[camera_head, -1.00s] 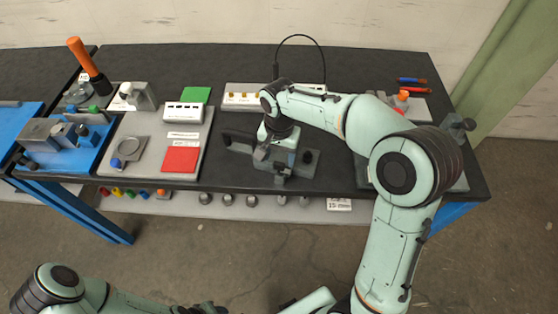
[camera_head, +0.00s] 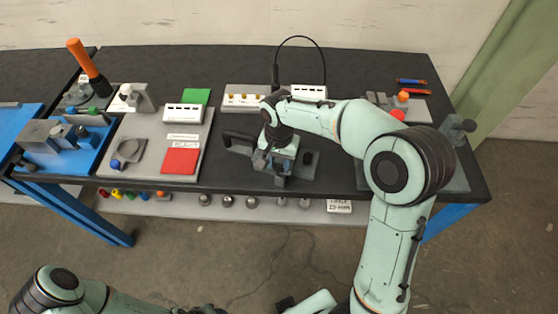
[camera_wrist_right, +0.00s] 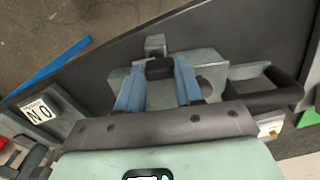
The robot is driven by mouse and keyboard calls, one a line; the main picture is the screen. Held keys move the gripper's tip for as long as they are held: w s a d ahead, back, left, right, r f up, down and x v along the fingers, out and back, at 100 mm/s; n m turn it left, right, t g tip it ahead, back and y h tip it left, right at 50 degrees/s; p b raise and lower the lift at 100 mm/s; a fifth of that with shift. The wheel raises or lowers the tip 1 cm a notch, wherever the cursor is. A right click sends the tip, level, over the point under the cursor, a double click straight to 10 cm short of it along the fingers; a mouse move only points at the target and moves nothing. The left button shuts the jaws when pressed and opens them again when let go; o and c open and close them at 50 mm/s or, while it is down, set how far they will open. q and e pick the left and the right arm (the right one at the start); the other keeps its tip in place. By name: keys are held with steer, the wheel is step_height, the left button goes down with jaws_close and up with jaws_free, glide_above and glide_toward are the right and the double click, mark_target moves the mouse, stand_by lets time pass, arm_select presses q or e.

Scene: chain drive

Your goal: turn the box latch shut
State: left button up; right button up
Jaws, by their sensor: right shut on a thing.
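The latch fixture is a grey metal plate (camera_head: 306,163) with a round hole, near the front edge of the dark bench. It also shows in the right wrist view (camera_wrist_right: 212,76). A black-gripped handle (camera_head: 236,138) reaches out from its left side; in the right wrist view the handle (camera_wrist_right: 272,88) is to the right. My right gripper (camera_head: 282,172) is over the plate. Its blue fingers (camera_wrist_right: 158,84) are shut on a small black block (camera_wrist_right: 159,67), seemingly the latch knob, beside a grey block (camera_wrist_right: 155,44). My left gripper (camera_head: 202,309) barely shows at the bottom edge.
Left of the fixture is a grey board (camera_head: 150,168) with a red square (camera_head: 180,161). A grey panel with orange and red buttons (camera_head: 403,96) is at right. Some bench beside the fixture is clear.

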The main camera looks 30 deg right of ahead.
steer(key=shift+n, duration=0.4)
steer(key=n, duration=0.3)
steer(key=shift+s+n, duration=0.1)
steer(key=shift+n, duration=0.3)
steer(key=n, duration=0.4)
steer(key=shift+n, duration=0.3)
steer(key=n+p, duration=0.1)
steer(key=n, duration=0.3)
steer(key=shift+s+r, duration=0.1)
steer(key=shift+s, duration=0.05)
arm_select(q)
steer(key=shift+w+r, duration=0.7)
steer(key=shift+r, duration=0.15)
arm_select(e)
steer(key=n, duration=0.4)
steer(key=shift+n, duration=0.3)
steer(key=shift+s, duration=0.1)
steer(key=o, duration=1.1)
steer(key=shift+c, duration=0.2)
